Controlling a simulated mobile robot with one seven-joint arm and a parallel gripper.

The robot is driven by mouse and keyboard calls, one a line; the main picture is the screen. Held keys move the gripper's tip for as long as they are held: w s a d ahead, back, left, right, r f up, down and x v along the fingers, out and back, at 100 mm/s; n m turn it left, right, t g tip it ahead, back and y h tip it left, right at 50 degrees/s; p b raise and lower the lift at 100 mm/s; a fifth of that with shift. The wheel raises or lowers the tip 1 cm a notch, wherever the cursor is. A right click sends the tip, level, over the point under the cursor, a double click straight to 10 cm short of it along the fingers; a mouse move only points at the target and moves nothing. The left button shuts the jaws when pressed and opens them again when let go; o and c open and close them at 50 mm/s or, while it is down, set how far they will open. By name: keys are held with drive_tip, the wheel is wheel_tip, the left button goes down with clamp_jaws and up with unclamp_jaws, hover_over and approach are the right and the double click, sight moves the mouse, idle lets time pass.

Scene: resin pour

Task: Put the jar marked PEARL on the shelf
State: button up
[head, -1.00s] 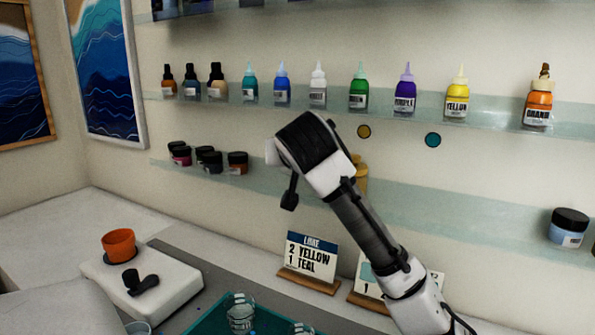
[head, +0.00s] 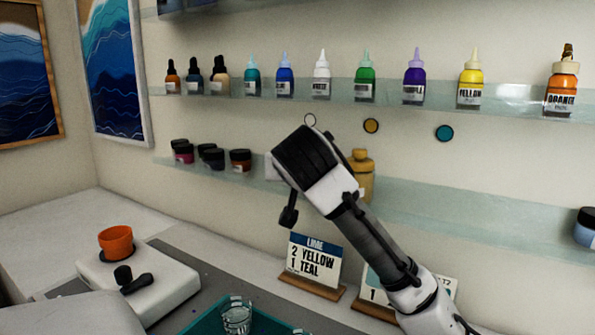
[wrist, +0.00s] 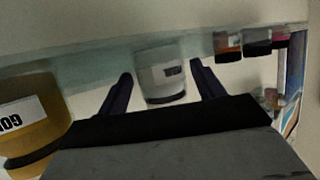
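A white jar (wrist: 160,75) with a small dark label patch, too blurred to read, shows upside down in the wrist view. It lies between the fingers of my gripper (wrist: 162,88), with a narrow gap on each side, so the gripper looks open around it. The jar's base meets the glassy band of the lower shelf (wrist: 95,65). In the head view only a pale edge of the jar (head: 272,167) shows left of my wrist, at the height of the lower shelf (head: 430,205).
A gold bottle (head: 363,178) stands on the shelf just right of the jar; it is close in the wrist view (wrist: 28,120). Several dark-lidded jars (head: 240,160) stand to the left. The upper shelf (head: 310,88) holds a row of bottles. Recipe cards (head: 314,262) stand below.

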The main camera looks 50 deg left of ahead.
drive_tip(key=shift+o, duration=0.5)
drive_tip(key=shift+r, duration=0.15)
drive_tip(key=shift+s+d+r, duration=0.1)
drive_tip(key=b+v, duration=0.1)
drive_tip(key=v, duration=1)
drive_tip(key=shift+s+d+b, duration=0.2)
drive_tip(key=shift+d+b, duration=0.1)
drive_tip(key=shift+b, duration=0.05)
